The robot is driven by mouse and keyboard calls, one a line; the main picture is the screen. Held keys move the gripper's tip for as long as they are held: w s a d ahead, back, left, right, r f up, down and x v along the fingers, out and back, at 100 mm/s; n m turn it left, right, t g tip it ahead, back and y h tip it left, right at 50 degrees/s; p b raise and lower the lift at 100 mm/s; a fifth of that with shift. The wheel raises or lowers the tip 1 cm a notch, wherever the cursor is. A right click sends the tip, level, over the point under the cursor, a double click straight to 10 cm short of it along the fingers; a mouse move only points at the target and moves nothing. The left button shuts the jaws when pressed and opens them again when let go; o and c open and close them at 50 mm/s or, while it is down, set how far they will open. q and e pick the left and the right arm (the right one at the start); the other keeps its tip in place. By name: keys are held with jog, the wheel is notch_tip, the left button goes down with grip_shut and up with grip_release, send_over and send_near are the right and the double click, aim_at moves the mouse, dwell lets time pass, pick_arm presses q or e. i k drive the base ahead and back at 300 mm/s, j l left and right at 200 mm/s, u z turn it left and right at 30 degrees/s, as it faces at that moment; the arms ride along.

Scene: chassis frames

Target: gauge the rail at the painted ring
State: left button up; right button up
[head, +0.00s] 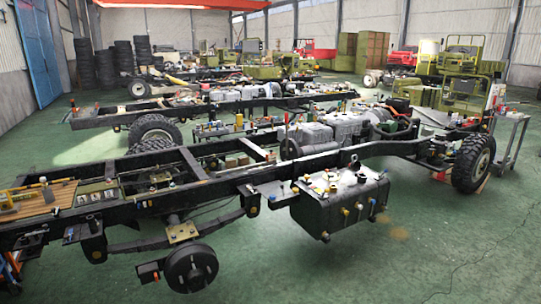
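A black chassis frame with two long rails stands across the middle of the head view. The near rail (228,186) runs from the lower left edge up toward the wheel at the right. I cannot make out a painted ring on it at this size. A wooden board (62,196) lies on the frame at the far left with small tools on it, some yellow. I cannot tell whether one of them is a gauge. Neither of my grippers shows in this view.
A dark tank (335,212) with small items on top hangs on the near rail's outer side. A hub (190,268) sticks out below. A grey trolley (508,135) stands at the right. A second chassis is behind. The green floor (440,245) in front is clear.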

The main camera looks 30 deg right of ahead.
aim_at(270, 157)
jog(key=i+l, duration=0.4)
jog(key=i+l+u, duration=0.1)
jog(key=i+l, duration=0.75)
jog(key=l, duration=0.15)
jog(key=i+l+u, duration=0.15)
jog(key=i+l, duration=0.65)
jog(key=l, duration=0.2)
jog(key=i+l+u, duration=0.1)
jog(key=i+l, duration=0.3)
jog(key=l, duration=0.15)
jog(key=i+l, duration=0.35)
jog(key=l, duration=0.2)
jog(key=i+l+u, duration=0.1)
jog(key=i+l, duration=0.25)
jog(key=l, duration=0.2)
